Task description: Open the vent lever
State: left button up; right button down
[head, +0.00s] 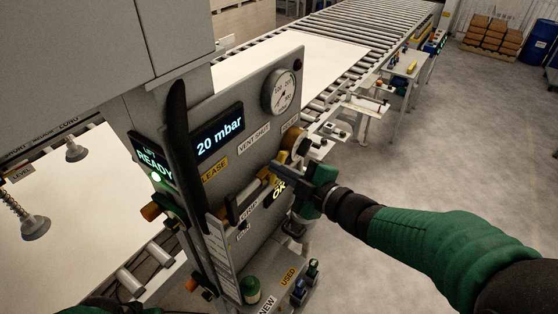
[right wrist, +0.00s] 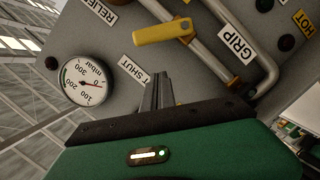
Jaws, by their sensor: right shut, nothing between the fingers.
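The yellow vent lever (right wrist: 163,32) sits on a metal pipe on the grey control panel (head: 236,108). In the right wrist view it lies nearly level, its free end to the left and its pivot at the right. In the head view my right gripper (head: 284,172) is in front of the panel and partly hides the lever. In the right wrist view the closed, empty fingers (right wrist: 160,82) point up towards the lever, with a gap visible between them. I cannot tell their depth from the panel. A "VENT SHUT" label (head: 253,138) is on the panel. My left gripper is not in view.
A round gauge (head: 282,92) and a "20 mbar" display (head: 219,134) are on the panel. A bent grey pipe (right wrist: 268,65) by the "GRIP" label is close to the lever. A roller conveyor (head: 365,40) lies behind. Open floor (head: 470,140) is to the right.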

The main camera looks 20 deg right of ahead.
aim_at(286, 160)
jog(key=shift+m, duration=0.6)
jog(key=w+p, duration=0.1)
jog(key=w+d+f+p, duration=0.1)
jog(key=w+f+p, duration=0.1)
jog(key=w, duration=0.1)
jog(key=shift+d, duration=0.4)
jog(key=shift+w+d+f+m+g+p, duration=0.25)
jog(key=shift+d+m+g+p, duration=0.15)
jog(key=shift+d+m+p, duration=0.25)
jog(key=shift+w+d+f, duration=0.1)
jog(key=shift+w+d, duration=0.05)
jog(key=shift+w+d+f, duration=0.3)
jog(key=shift+d+f, duration=0.15)
jog(key=shift+d, duration=0.05)
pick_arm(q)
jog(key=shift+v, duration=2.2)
pick_arm(e)
jog(key=shift+w+d+f+m+y, duration=0.25)
jog(key=shift+d+f+m, duration=0.15)
jog(key=shift+f, duration=0.1)
jog(key=shift+w+d+f+m+y, duration=0.15)
jog(key=shift+w+d+f+m, duration=0.1)
jog(key=shift+f+m, duration=0.15)
